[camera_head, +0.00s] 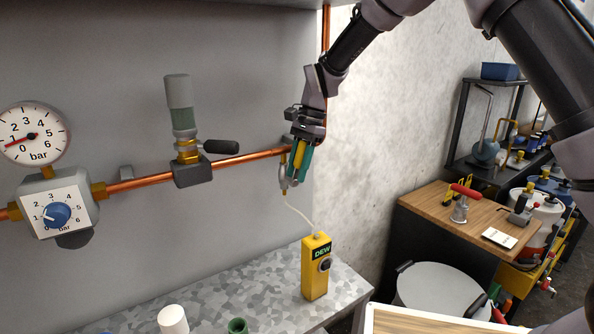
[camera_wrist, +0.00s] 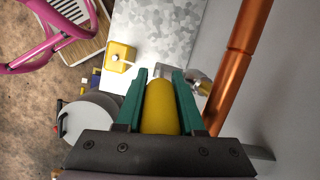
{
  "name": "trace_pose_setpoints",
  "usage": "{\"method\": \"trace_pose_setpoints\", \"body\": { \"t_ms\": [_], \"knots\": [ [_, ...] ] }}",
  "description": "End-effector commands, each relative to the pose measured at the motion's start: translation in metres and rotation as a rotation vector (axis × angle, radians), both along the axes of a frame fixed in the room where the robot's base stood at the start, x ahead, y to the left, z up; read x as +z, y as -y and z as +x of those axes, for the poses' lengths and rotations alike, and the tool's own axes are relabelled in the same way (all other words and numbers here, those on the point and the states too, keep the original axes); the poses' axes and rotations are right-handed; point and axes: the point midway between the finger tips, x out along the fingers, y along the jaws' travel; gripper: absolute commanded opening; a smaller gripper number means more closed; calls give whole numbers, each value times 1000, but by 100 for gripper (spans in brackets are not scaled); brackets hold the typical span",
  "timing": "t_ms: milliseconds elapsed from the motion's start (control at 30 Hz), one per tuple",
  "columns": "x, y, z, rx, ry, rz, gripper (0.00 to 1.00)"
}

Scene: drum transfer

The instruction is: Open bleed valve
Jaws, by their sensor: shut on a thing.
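My gripper (camera_head: 297,172) is at the right part of the copper pipe (camera_head: 262,155), its green fingers pointing down. It is shut on a yellow handle (camera_head: 299,153), which shows large between the fingers in the wrist view (camera_wrist: 160,108). A small silver fitting (camera_head: 283,178) hangs just left of the fingertips and appears to be the bleed valve. The fingers hide how the handle joins it. A pale hose (camera_head: 301,214) runs from the fitting to the yellow DEW meter (camera_head: 316,268) on the bench.
Left on the pipe are a valve with a black lever (camera_head: 221,147), a blue-knobbed regulator (camera_head: 57,215) and a gauge (camera_head: 34,134) with its needle low. The speckled bench (camera_head: 255,290) carries a white cup (camera_head: 173,320). A grey drum (camera_head: 440,291) stands right.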

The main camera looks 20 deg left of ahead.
Motion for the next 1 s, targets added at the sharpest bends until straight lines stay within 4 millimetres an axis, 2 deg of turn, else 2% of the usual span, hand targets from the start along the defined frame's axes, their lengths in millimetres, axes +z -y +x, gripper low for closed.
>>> {"method": "trace_pose_setpoints", "body": {
  "t_ms": [200, 233, 533, 667, 1000],
  "knots": [
    [0, 0, 0, 1, 0, 2, 0],
    [0, 0, 0, 1, 0, 2, 49],
    [0, 0, 0, 1, -1, 1, 49],
    [8, 1, 2, 0, -1, 3, 49],
    [70, 14, 17, 0, 2, 4, 49]
  ]
}}
